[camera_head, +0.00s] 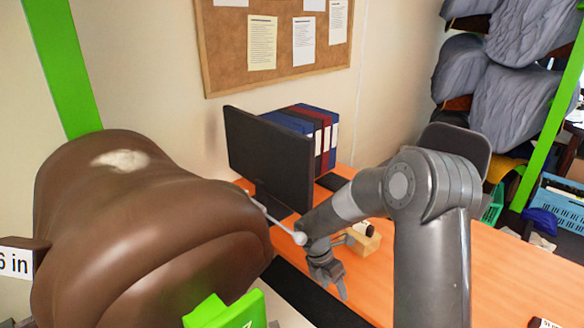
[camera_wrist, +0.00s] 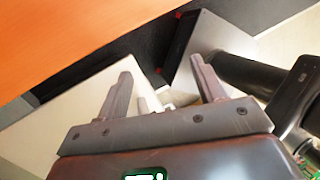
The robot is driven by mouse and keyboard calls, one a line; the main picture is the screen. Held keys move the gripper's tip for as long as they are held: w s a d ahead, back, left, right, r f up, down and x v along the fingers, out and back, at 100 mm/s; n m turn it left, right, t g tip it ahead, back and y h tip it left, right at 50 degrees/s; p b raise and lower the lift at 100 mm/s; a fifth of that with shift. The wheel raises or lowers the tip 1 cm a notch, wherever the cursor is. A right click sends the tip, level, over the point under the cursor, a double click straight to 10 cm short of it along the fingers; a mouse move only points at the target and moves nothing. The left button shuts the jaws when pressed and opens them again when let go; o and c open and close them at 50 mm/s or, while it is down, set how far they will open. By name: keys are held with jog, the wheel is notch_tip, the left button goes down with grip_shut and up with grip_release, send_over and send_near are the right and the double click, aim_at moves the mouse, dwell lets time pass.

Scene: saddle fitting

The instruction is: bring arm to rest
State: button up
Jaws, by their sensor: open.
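My gripper (camera_head: 330,280) hangs from my bent grey arm, over or beside the near edge of the orange desk (camera_head: 400,262). It is to the right of the brown horse-back form (camera_head: 150,215). In the wrist view my gripper (camera_wrist: 161,72) shows two grey fingers spread wide apart, with nothing between them. The desk also shows as an orange area (camera_wrist: 80,35) at the upper left of that view. How close the fingers are to the desk edge is hard to tell.
A black monitor (camera_head: 268,160) and several binders (camera_head: 318,135) stand on the desk. A thin rod with a white ball end (camera_head: 300,238) is close to my wrist. A small wooden block (camera_head: 365,240) lies behind the gripper. Grey saddles (camera_head: 510,85) and a blue crate (camera_head: 560,205) are at the right.

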jog(key=s+d+r+m+t, duration=0.1)
jog(key=s+d+r+m, duration=0.1)
jog(key=s+r+m, duration=0.55)
jog(key=s+d+r+m+t, duration=0.2)
jog(key=r+m, duration=0.2)
jog(key=r, duration=0.7)
jog(key=s+r+m+t+y, duration=0.2)
jog(key=s+r+m, duration=0.2)
jog(key=s+m, duration=0.3)
jog(key=s+r+m+t+y, duration=0.1)
jog(key=s+r+m+t, duration=0.1)
jog(key=s+r+m, duration=0.3)
jog(key=shift+s+a+m+y, duration=0.3)
jog(key=shift+s+m, duration=0.65)
jog(key=shift+s, duration=1.05)
jog(key=shift+d+r, duration=0.1)
